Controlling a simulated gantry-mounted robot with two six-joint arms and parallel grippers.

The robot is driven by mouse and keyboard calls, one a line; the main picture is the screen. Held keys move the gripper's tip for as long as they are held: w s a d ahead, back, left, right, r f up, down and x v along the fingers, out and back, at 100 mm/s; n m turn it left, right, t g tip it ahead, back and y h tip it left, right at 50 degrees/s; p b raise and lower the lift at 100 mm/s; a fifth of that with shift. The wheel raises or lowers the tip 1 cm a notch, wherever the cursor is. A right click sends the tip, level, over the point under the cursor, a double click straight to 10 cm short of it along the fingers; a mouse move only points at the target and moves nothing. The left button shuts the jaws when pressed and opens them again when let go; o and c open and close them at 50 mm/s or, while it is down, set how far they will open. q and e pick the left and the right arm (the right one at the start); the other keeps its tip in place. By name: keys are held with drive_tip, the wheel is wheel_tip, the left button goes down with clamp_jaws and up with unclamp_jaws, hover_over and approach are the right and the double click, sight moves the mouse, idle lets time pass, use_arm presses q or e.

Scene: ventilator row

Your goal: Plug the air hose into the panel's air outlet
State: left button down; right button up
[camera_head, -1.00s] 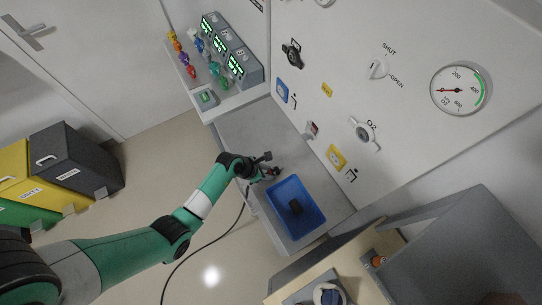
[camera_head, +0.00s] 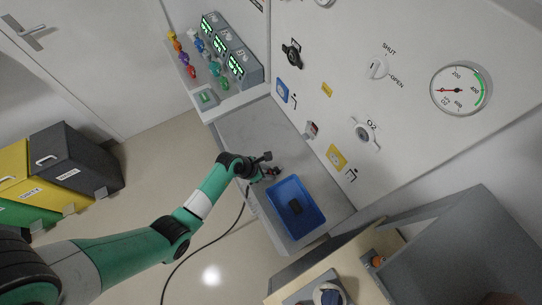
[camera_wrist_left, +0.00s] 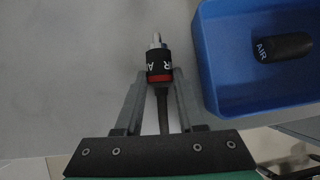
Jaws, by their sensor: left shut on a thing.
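My left gripper (camera_head: 272,173) is over the grey counter, beside the blue tray. In the left wrist view its fingers (camera_wrist_left: 159,78) are shut on the air hose's plug (camera_wrist_left: 159,62), a black body with white lettering, a red band and a metal tip. The tip points away from the gripper. The black hose (camera_head: 228,230) trails off the counter's front edge. The white panel (camera_head: 420,40) carries a dark fitting (camera_head: 292,53), a white fitting marked O2 (camera_head: 364,131) and a small red-and-grey fitting (camera_head: 312,129). I cannot tell which is the air outlet. My right gripper is out of view.
The blue tray (camera_head: 318,222) holds a black piece (camera_wrist_left: 284,47) lettered AIR. A shelf with green-lit devices (camera_head: 220,43) and coloured items stands at the back left. A grey open box (camera_head: 470,240) is at lower right. Counter left of the tray is clear.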

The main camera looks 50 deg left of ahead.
sight(273, 170)
use_arm(q)
drive_tip(key=shift+r, duration=1.5)
